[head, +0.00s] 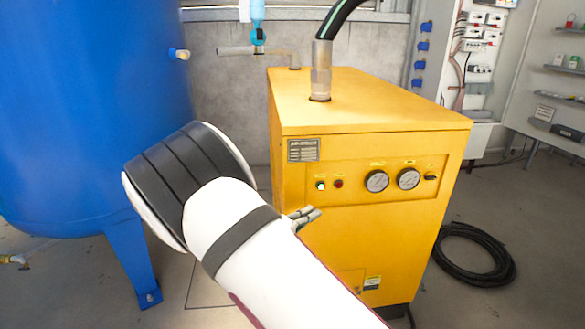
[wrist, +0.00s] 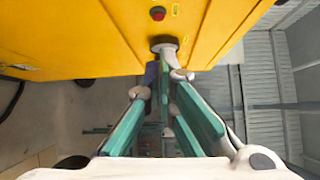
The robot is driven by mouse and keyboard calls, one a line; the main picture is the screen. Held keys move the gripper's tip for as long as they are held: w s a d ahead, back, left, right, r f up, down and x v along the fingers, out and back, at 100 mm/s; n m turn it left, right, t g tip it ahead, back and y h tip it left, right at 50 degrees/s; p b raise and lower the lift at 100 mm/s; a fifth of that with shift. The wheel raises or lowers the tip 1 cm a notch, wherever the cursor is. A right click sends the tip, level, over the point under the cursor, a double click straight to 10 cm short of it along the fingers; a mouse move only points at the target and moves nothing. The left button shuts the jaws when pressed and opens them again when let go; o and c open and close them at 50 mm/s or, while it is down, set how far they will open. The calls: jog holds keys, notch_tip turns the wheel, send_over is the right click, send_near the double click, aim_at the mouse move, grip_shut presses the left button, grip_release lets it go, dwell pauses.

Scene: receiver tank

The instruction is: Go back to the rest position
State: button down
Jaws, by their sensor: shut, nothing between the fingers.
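My gripper (head: 303,217) shows in the head view as small grey fingers beyond my white arm, in front of the yellow cabinet's (head: 375,240) left front side. In the wrist view my gripper (wrist: 166,72) has its fingers drawn together at the tips, with green inner pads and nothing held. The cabinet (wrist: 65,35) fills the top of that view. A red button (wrist: 157,13) lies just beyond the tips, and a dark round part (wrist: 165,42) is right at them. I cannot tell whether the fingertips touch the cabinet.
A blue tank (head: 80,120) on legs stands at the left, close to my arm. A black hose rises from a metal pipe (head: 321,70) on the cabinet's top. A coiled black hose (head: 475,255) lies on the floor at the right. Two gauges (head: 377,181) sit on the cabinet's front.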

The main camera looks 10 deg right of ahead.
jog(key=s+d+r+m+g, duration=0.75)
jog(key=s+d+m, duration=0.2)
jog(key=m, duration=0.25)
jog(key=s+d+r+m+g+y, duration=0.2)
jog(key=s+d+r+m, duration=0.1)
jog(key=s+m, duration=0.4)
jog(key=s+d+r+m+g+y, duration=0.2)
jog(key=s+d+r+m+g, duration=0.1)
jog(key=s+m, duration=0.35)
jog(key=s+a+r+m+t+y, duration=0.1)
jog(key=s+a+m+y, duration=0.35)
jog(key=s+m, duration=0.55)
jog(key=s+a+r+m+t+y, duration=0.1)
jog(key=s+a+r+m+y, duration=0.1)
jog(key=s+a+m+y, duration=0.65)
jog(key=s+d+r+t+h+p, duration=0.1)
jog(key=d+r+p, duration=0.1)
jog(key=r+p, duration=0.5)
jog(key=s+d+r+t+h+p, duration=0.2)
jog(key=r+p, duration=0.5)
jog(key=r, duration=0.1)
jog(key=shift+n+h, duration=0.3)
jog(key=shift+n, duration=0.1)
jog(key=shift+d, duration=0.1)
